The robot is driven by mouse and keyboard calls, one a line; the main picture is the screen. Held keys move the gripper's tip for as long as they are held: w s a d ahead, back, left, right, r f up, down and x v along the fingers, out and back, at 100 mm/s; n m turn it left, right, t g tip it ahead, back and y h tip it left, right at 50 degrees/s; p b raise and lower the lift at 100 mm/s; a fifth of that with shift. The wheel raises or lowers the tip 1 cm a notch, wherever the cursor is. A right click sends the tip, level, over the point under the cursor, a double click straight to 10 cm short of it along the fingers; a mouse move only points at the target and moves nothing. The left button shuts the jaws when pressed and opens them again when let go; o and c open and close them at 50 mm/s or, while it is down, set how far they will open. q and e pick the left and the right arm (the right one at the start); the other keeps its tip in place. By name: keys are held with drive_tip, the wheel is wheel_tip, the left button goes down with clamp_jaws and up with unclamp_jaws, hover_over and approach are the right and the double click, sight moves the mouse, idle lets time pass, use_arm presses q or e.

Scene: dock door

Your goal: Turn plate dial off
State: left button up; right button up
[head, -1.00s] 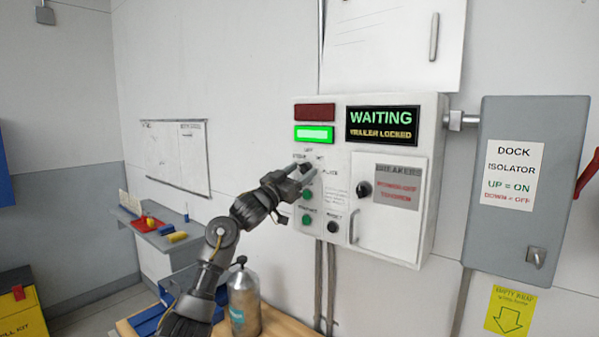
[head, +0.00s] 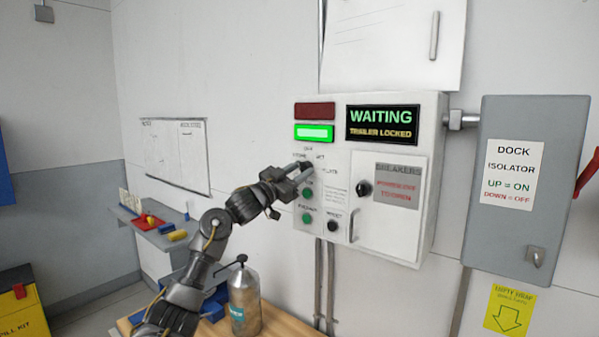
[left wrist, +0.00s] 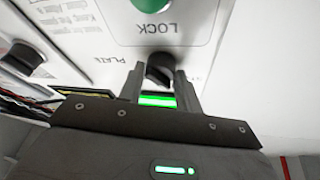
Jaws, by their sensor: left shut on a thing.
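The plate dial (head: 308,164) is a small black knob on the white control box, below the lit green lamp, with small labels around it. My left gripper (head: 304,170) reaches it from the lower left, and its fingers partly hide it. In the left wrist view the dial (left wrist: 160,67) sits between the two fingertips, and the word PLATE is printed beside it. The left gripper is shut on the dial. I cannot tell which label the dial points to. My right gripper is not in view.
Green buttons (head: 307,218) and a black knob (head: 332,227) lie just below on the box. The breaker door (head: 391,205) and its black knob (head: 364,188) are to the right.

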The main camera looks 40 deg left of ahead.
use_arm(q)
drive_tip(key=m, duration=0.1)
drive_tip(key=m+h, duration=0.1)
drive_tip(key=m, duration=0.1)
drive_tip(key=m+g+h+p, duration=0.1)
drive_tip(key=shift+a+r+m, duration=0.15)
drive_tip(key=shift+r+m, duration=0.1)
drive_tip(key=shift+m, duration=0.05)
drive_tip(key=shift+m+g+h+p, duration=0.5)
drive_tip(key=shift+m+g+p, duration=0.4)
drive_tip(key=shift+m, duration=1.3)
drive_tip(key=o, duration=1)
drive_tip(key=shift+c, duration=0.2)
drive_tip(key=shift+f, duration=0.1)
